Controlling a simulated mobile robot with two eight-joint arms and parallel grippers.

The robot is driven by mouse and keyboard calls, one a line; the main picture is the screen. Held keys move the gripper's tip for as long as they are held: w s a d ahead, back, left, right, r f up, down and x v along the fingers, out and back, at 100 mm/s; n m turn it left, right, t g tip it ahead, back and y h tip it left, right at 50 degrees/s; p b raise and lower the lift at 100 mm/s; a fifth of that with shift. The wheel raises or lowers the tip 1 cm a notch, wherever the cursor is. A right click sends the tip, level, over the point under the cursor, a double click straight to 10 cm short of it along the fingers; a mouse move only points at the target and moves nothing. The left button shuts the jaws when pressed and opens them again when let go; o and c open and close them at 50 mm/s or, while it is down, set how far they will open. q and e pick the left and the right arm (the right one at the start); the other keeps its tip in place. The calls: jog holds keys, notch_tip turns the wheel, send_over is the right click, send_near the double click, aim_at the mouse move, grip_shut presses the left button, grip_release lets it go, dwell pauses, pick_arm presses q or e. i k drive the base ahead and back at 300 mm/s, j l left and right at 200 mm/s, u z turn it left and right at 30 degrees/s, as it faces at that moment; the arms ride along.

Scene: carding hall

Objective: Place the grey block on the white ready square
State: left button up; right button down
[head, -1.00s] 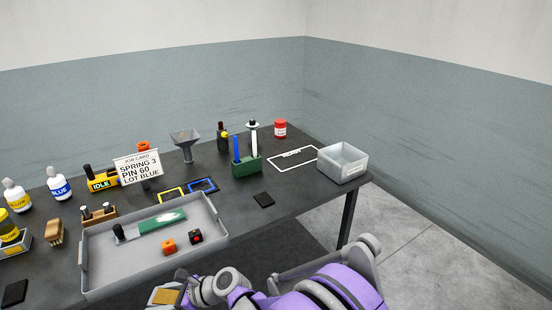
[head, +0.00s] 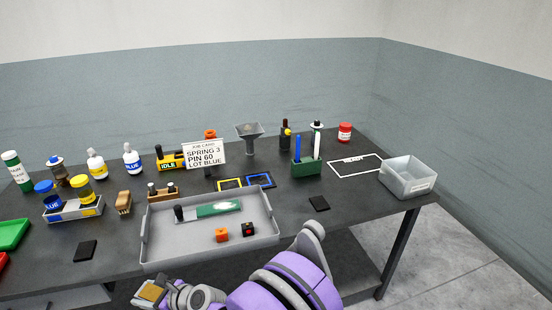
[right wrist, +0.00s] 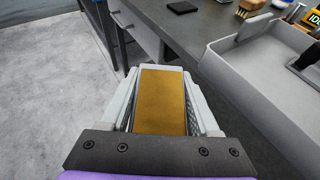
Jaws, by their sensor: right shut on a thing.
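My right gripper (head: 151,293) is at the bottom of the head view, in front of the table's near edge. It is shut on a block (right wrist: 160,100) with a gold-brown face and a pale grey end, seen between the fingers in the right wrist view. No other grey block is plain to see. The white ready square (head: 353,160) is a white outline with a small label, lying flat at the right back of the table. It looks empty. The block is well apart from it. My left gripper is not in view.

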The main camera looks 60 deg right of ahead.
aim_at(365, 160)
jog(key=u, duration=1.5)
jog(key=k+l+u, duration=0.15)
jog(key=u, duration=0.3)
jog(key=k+u, duration=0.3)
jog(key=u, duration=0.2)
jog(key=k+l+z, duration=0.2)
jog(key=k, duration=1.15)
jog(key=k+j+u, duration=0.15)
jog(key=k, duration=0.3)
jog(key=k+z, duration=0.25)
jog(key=k+l+z, duration=0.1)
jog(key=z, duration=1.65)
jog(key=l, duration=0.05)
